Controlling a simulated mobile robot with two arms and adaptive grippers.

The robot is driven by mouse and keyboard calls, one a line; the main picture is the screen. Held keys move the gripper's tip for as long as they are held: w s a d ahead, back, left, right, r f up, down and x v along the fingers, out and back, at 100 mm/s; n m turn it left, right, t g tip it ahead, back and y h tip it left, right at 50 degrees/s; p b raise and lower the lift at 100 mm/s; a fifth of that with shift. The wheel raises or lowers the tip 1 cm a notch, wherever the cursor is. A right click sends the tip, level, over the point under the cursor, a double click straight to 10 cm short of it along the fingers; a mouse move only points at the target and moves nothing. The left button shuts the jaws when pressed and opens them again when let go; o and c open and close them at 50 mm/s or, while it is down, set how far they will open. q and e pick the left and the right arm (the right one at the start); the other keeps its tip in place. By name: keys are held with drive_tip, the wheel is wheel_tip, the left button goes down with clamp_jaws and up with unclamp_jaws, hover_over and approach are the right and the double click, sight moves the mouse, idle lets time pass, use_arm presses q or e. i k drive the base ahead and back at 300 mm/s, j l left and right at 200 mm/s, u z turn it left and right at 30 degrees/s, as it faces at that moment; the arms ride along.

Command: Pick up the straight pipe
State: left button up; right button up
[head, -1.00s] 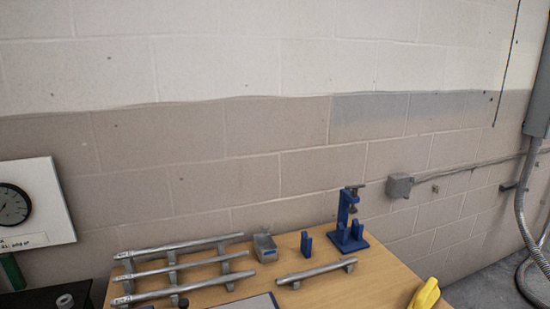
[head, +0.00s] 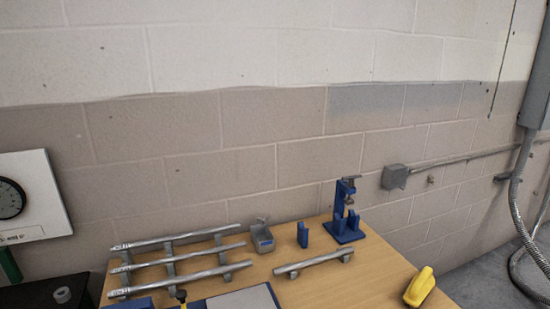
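A single short straight grey pipe (head: 313,263) lies across two small grey supports near the middle of the wooden table. Three longer straight pipes (head: 180,256) lie side by side on a grey rack at the table's left, with markings at their left ends. I cannot tell from the view alone which of these the task names. Neither of my grippers is in view.
A panel (head: 240,299) lies at the front. A block wall stands behind.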

sight(291, 267)
drive_tip(key=l+u, duration=0.1)
drive_tip(key=u, duration=0.85)
drive_tip(key=l+u, duration=0.3)
drive_tip(key=k+l+u, duration=0.1)
drive_tip(key=l+u, duration=0.2)
drive_tip(key=l, duration=0.2)
drive_tip(key=k+l+u, duration=0.1)
drive_tip(key=l+u, duration=0.2)
drive_tip(key=k+l+u, duration=0.15)
drive_tip(key=l+u, duration=0.15)
drive_tip(key=l, duration=0.15)
drive_tip(key=k+l+u, duration=0.3)
drive_tip(key=i+l, duration=0.1)
